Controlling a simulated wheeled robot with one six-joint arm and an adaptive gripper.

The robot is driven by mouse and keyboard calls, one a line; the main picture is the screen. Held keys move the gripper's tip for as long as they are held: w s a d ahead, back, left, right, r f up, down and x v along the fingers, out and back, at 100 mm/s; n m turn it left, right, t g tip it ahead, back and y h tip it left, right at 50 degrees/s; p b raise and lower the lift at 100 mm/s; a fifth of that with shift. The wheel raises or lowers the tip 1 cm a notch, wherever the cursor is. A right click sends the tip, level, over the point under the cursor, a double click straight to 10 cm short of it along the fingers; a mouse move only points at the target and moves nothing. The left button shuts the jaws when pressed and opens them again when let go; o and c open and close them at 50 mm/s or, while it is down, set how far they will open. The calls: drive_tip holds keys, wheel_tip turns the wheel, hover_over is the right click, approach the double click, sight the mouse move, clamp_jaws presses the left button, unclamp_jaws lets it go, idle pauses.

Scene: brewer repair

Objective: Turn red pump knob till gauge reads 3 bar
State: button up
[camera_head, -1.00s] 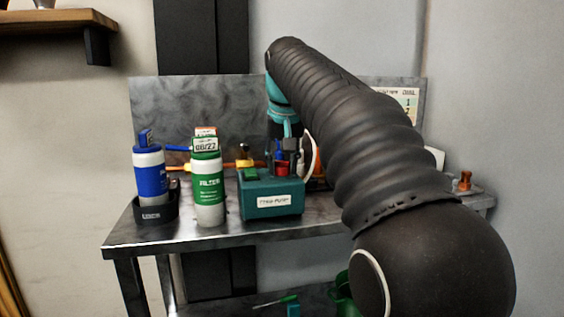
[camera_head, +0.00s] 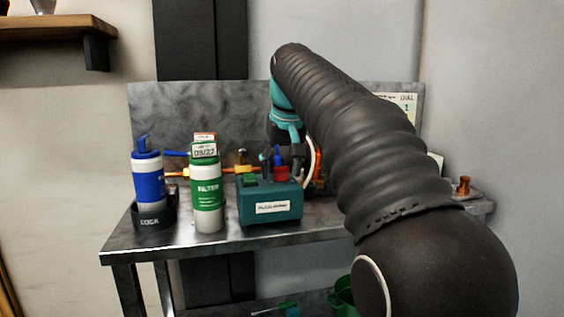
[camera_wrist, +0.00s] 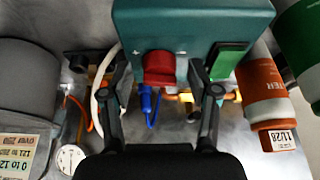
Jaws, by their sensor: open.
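The red knob (camera_wrist: 158,68) sits on the teal pump box (camera_wrist: 190,25); in the head view the knob (camera_head: 281,174) is on top of the box (camera_head: 270,205). My gripper (camera_wrist: 157,75) is open, with one dark finger on each side of the knob and visible gaps between. In the head view my gripper is partly hidden behind my arm. A round white gauge (camera_wrist: 70,158) lies at the lower left of the wrist view; its reading is too small to tell.
A green switch (camera_wrist: 229,60) is beside the right finger. An orange filter (camera_wrist: 266,90) stands right of the pump. In the head view, a green filter bottle (camera_head: 207,195) and a blue bottle (camera_head: 149,180) in a black holder stand left of the pump on the metal bench.

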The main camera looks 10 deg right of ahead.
drive_tip(key=v, duration=1.2)
drive_tip(key=s+f, duration=0.8)
drive_tip(key=f, duration=0.4)
drive_tip(key=s+f, duration=0.9)
drive_tip(key=f, duration=0.3)
drive_tip(key=s+f+t, duration=0.1)
drive_tip(key=s+f, duration=0.7)
drive_tip(key=f, duration=0.4)
drive_tip(key=shift+s+f, duration=0.15)
drive_tip(key=shift+s, duration=0.05)
idle(0.7)
